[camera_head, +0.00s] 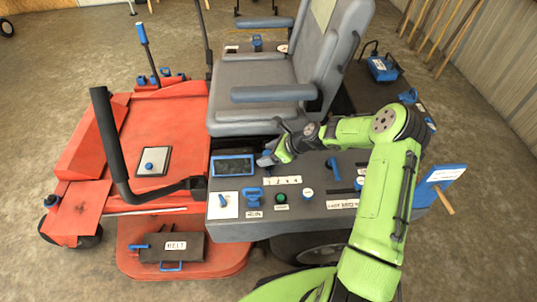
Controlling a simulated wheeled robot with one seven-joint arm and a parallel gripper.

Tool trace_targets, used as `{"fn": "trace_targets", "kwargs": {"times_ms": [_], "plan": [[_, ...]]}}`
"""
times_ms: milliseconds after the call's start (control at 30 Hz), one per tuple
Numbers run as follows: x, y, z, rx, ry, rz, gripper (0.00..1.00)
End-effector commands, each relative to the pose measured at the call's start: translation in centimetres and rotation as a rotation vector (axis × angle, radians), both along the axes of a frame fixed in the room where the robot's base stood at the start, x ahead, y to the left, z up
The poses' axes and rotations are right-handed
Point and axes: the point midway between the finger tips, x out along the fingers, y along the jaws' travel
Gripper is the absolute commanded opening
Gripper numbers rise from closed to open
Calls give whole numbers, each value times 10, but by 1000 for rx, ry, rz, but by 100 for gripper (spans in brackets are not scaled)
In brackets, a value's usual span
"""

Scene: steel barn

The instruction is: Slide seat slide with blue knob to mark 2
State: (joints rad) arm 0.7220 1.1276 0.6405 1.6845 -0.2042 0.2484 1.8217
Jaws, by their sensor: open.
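My gripper (267,159) is over the grey side console (238,232) of the red mower, close beside the grey seat (253,105). Its jaws are open and point left and down. A white strip (283,180) with small marks, apparently numbers, lies on the console just below the gripper. A bit of blue shows at the fingertips, but I cannot tell whether it is the slide's knob or part of the gripper. The slide's slot and its setting are hidden or too small to read. I cannot tell whether the fingers touch the knob.
A blue-framed screen (233,166) is left of the gripper. A blue lever (333,167) stands to its right, and a green button (281,197) is below. The seat's armrest (272,93) overhangs behind. A black bar (110,140) rises at left.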

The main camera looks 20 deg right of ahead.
Motion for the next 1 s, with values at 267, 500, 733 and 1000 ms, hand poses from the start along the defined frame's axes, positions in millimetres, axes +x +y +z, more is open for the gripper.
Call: {"fn": "trace_targets", "kwargs": {"times_ms": [267,500,733,1000], "plan": [[0,0,1,0,0,1,30],[0,0,1,0,0,1,0],[-2,-12,3,0,2,-1,0],[-6,-31,1,-1,1,0,0]]}}
